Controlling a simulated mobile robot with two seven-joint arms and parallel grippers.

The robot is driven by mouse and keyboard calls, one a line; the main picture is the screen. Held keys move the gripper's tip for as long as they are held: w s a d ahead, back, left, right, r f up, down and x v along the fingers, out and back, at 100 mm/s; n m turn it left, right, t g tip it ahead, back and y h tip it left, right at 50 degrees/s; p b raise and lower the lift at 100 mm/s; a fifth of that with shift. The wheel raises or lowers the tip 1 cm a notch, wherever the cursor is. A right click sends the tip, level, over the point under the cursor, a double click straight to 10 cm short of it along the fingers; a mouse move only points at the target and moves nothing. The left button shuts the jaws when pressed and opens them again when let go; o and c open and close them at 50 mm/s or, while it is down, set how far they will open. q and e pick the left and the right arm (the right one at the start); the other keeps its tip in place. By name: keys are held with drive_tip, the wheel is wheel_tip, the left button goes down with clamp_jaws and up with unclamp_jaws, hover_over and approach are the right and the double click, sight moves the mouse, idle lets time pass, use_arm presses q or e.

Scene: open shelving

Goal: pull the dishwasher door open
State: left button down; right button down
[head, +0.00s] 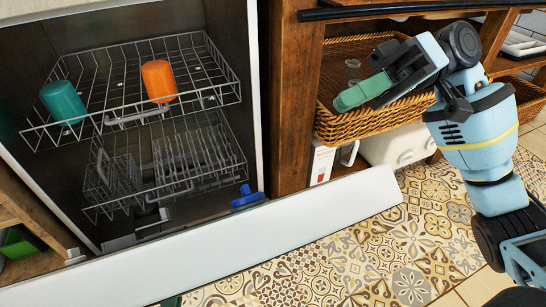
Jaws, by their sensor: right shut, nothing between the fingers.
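The dishwasher (254,90) stands at the left with its front open, so its inside and racks are in plain view. Its door (250,238) is a long white panel, lowered away from the opening and slanting across the bottom of the view. My right gripper (362,93) has green fingertips, shut and empty. It is up at the right, over the wicker basket in the picture and apart from the door. The door's handle cannot be made out. My left gripper is not in view.
The upper rack (215,72) holds a teal cup (63,101) and an orange cup (158,81). The lower rack (178,165) looks empty. A wooden post (292,95) and a wicker basket (350,129) stand to the right. Patterned tile floor (400,245) is clear at lower right.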

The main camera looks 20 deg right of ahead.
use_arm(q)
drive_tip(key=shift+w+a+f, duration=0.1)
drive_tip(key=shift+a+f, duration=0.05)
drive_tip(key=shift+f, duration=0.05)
use_arm(e)
drive_tip(key=shift+n+g, duration=0.4)
drive_tip(key=shift+g, duration=0.1)
drive_tip(key=s+a, duration=0.1)
drive_tip(key=a, duration=0.2)
drive_tip(key=s+a+f, duration=0.1)
drive_tip(key=s+a, duration=0.1)
drive_tip(key=a, duration=0.1)
drive_tip(key=s+a, duration=0.2)
drive_tip(key=a, duration=0.1)
drive_tip(key=shift+s+a+f, duration=0.15)
drive_tip(key=shift+a+f, duration=0.05)
drive_tip(key=shift+f, duration=0.05)
drive_tip(key=shift+s+f, duration=0.45)
drive_tip(key=shift+s, duration=0.2)
drive_tip(key=shift+s+f, duration=0.1)
